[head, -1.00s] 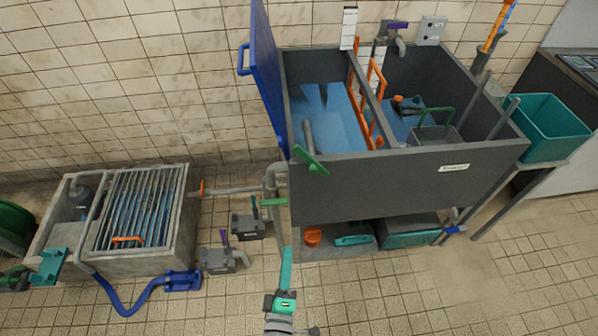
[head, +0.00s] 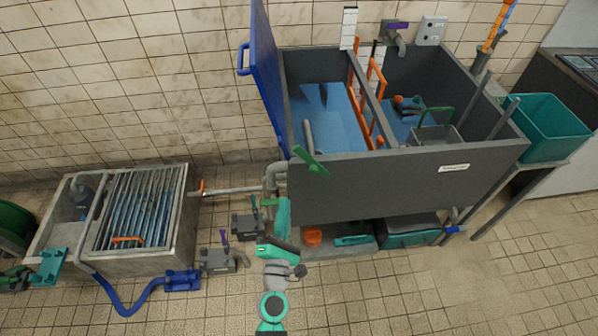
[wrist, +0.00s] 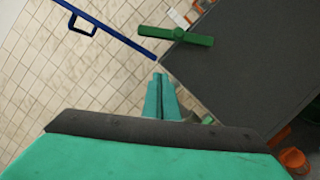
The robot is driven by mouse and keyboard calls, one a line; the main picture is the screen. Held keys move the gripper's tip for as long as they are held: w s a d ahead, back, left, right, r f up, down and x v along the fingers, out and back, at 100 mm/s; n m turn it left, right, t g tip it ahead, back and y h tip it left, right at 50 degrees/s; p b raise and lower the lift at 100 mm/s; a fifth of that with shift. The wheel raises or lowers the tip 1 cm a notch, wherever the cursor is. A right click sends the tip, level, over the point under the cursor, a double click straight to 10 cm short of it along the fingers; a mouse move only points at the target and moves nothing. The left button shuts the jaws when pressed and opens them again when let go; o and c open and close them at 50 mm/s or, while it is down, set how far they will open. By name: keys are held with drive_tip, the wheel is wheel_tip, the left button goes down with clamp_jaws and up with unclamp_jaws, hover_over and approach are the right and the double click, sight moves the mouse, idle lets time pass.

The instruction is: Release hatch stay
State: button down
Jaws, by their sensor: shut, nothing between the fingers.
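The blue hatch (head: 268,75) stands upright at the left end of the grey tank (head: 400,185), with a blue handle on its outer face. A green bar-shaped lever (head: 311,162), probably the hatch stay, sits tilted at the tank's front left top corner. In the wrist view the green lever (wrist: 176,37) is ahead of my fingers, beside the lower end of the blue hatch (wrist: 115,34). My gripper (head: 283,202) is below and left of the lever, apart from it. In the wrist view its teal fingers (wrist: 161,80) are together and empty.
Grey pipework (head: 273,180) stands close to my gripper's left. A low basin with a grate (head: 140,210) is at left, with small valve blocks (head: 218,260) on the floor. A teal bin (head: 545,130) is at right.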

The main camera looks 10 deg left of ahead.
sight(313, 166)
drive_tip(key=shift+w, duration=0.1)
drive_tip(key=shift+w+d+r, duration=0.4)
drive_tip(key=shift+w+r, duration=0.2)
drive_tip(key=shift+w, duration=1.2)
drive_tip(key=shift+w+d+r, duration=0.4)
drive_tip(key=shift+w+r, duration=0.25)
drive_tip(key=shift+w, duration=1.1)
drive_tip(key=shift+w+d+r, duration=0.4)
drive_tip(key=shift+w+r, duration=0.2)
drive_tip(key=shift+w, duration=1.2)
drive_tip(key=shift+a+r, duration=0.1)
drive_tip(key=shift+a, duration=0.1)
